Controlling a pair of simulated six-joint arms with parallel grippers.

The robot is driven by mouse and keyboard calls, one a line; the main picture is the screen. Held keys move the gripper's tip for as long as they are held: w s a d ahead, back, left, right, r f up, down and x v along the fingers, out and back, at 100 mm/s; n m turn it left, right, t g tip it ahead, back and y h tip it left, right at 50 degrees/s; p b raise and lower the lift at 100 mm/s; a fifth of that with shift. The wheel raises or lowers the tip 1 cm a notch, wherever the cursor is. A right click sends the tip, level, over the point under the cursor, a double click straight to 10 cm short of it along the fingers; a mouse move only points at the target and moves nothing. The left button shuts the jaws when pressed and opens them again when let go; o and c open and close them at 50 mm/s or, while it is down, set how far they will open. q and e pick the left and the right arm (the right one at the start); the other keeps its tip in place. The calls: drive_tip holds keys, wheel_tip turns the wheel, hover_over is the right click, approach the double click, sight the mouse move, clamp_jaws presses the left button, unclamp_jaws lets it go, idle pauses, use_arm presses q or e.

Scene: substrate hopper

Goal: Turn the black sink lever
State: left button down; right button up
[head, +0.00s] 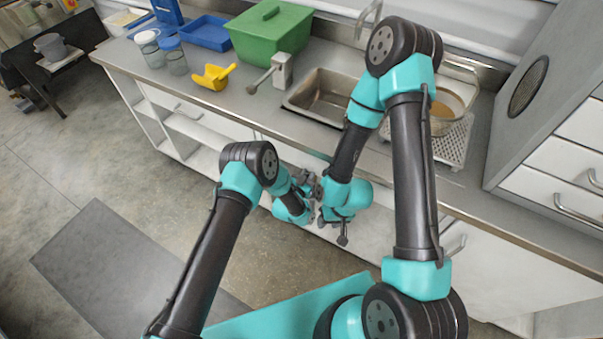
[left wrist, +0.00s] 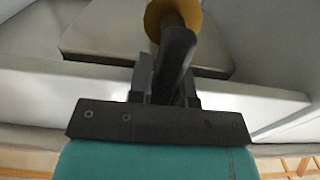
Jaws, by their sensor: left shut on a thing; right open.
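In the left wrist view a black bar, which looks like the black sink lever (left wrist: 178,48), runs out from a yellow round collar (left wrist: 172,12) in front of a pale cabinet interior. My left gripper (left wrist: 167,80) is shut on this bar, one finger on each side. In the head view my left gripper (head: 312,186) is low at the cabinet front below the sink (head: 318,95), and the lever is hidden there by my arms. My right gripper (head: 333,225) is open and empty, just below and to the right of the left one.
On the counter stand a green box (head: 270,32), a blue tray (head: 206,33), a yellow scoop (head: 212,77), lidded jars (head: 172,56) and a metal block with a ball-ended arm (head: 282,70). A bowl (head: 446,108) sits on a rack at right.

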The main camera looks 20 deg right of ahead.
idle(0.4)
use_arm(q)
drive_tip(key=c, duration=1)
unclamp_jaws()
drive_tip(key=shift+c, duration=0.2)
drive_tip(key=shift+s, duration=0.1)
drive_tip(key=v, duration=1.7)
drive_tip(key=shift+a, duration=0.15)
drive_tip(key=shift+s, duration=0.1)
